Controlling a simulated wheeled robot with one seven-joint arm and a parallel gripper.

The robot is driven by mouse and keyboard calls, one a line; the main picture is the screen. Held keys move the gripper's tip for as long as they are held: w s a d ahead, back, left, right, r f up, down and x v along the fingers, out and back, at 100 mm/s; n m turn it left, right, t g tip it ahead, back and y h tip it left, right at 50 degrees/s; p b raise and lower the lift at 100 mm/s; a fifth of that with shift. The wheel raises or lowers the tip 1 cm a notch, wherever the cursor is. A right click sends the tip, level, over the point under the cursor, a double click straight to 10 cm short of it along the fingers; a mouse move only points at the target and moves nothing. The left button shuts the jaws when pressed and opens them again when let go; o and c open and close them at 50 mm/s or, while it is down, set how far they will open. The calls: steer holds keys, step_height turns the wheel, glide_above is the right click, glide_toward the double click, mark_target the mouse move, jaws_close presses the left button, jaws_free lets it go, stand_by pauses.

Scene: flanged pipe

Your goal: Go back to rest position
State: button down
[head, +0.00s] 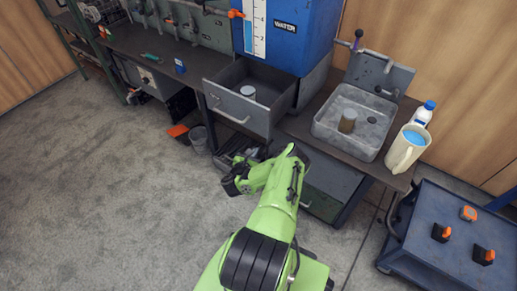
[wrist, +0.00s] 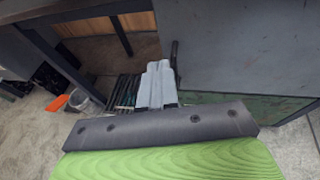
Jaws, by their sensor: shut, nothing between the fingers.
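My gripper (head: 229,186) is at the end of my green arm, low in front of the workbench and below the open drawer (head: 239,107). In the wrist view, my gripper's grey fingers (wrist: 157,68) are together with nothing between them. They point toward the space under the bench, beside a large grey panel (wrist: 235,45). A dark handle (wrist: 174,54) shows just right of the fingertips; I cannot tell whether they touch it. My arm is bent and reaches forward from my base.
The open drawer sticks out and holds a small can (head: 248,91). A sink (head: 357,122) holds a brownish cylinder (head: 347,121). A pitcher (head: 407,148) and bottle (head: 424,113) stand near the bench edge. A blue cart (head: 450,263) is at right.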

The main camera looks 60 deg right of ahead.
steer(key=p+v, duration=0.1)
steer(key=v, duration=0.5)
steer(key=shift+w, duration=0.65)
